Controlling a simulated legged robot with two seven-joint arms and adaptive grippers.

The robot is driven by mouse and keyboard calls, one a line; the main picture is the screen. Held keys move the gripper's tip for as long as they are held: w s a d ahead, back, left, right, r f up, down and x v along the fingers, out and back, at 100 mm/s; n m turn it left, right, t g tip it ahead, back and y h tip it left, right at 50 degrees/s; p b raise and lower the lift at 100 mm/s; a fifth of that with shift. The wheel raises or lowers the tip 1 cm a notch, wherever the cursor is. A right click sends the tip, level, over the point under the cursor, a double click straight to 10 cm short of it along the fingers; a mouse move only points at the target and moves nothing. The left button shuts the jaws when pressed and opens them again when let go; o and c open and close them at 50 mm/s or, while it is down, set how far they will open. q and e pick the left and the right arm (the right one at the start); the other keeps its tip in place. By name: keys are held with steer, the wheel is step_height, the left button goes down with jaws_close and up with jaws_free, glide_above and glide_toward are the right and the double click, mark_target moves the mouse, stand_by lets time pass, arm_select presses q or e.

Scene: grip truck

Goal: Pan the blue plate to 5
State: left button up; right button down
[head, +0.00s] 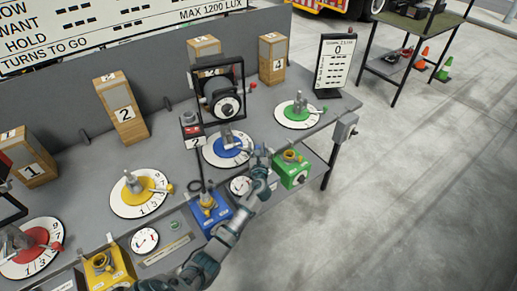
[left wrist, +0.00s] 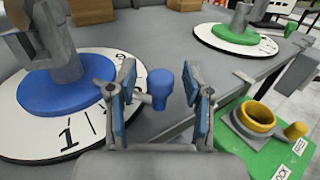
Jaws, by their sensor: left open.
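The blue plate (head: 217,150) is a blue disc on a white numbered dial, with a grey upright fitting on top. In the left wrist view the blue plate (left wrist: 60,92) is at left, with a 1 on the dial's near edge. A blue knob (left wrist: 160,84) shows between my left gripper's fingers. My left gripper (head: 258,154) is at the dial's right edge in the head view; it also shows in the left wrist view (left wrist: 160,98). It is open, the fingers apart on either side of the knob. Contact cannot be told. The dial's 5 is not readable.
A green plate (head: 297,112) is to the right, and yellow (head: 140,190) and red plates (head: 35,240) are to the left. A green box (head: 291,172) and a blue box (head: 211,211) are at the bench front. A black-framed device (head: 223,100) stands behind the blue plate.

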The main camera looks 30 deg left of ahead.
arm_select(q)
steer(key=shift+a+f, duration=0.1)
steer(key=shift+a, duration=0.15)
steer(key=c, duration=0.3)
steer(key=shift+d, duration=0.35)
jaws_close()
steer(key=shift+d, duration=0.1)
arm_select(e)
steer(key=shift+w, duration=0.1)
arm_select(q)
steer(key=shift+w, duration=0.15)
